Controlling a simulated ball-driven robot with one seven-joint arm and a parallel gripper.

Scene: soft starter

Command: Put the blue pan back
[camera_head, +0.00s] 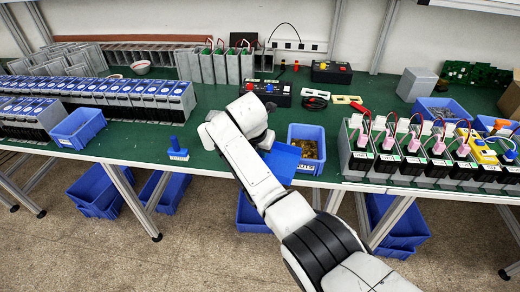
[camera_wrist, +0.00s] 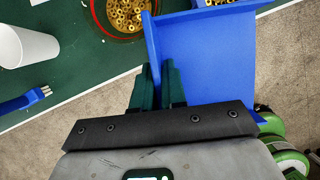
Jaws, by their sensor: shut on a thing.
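The blue pan (camera_wrist: 207,60) fills the upper middle of the wrist view, with a flat floor and a raised wall on its left. My gripper (camera_wrist: 160,75) has its two dark green fingers shut on that wall. In the head view the pan (camera_head: 283,162) shows beside my arm at the front edge of the green bench (camera_head: 225,178), partly over the edge. My arm hides the fingers there. Whether the pan touches the bench I cannot tell.
A blue bin (camera_head: 306,140) with brass parts is just right of the pan. A red-rimmed bowl of brass nuts (camera_wrist: 127,14) and a white cylinder (camera_wrist: 25,46) lie left of the pan. Battery rows (camera_head: 420,160) stand right.

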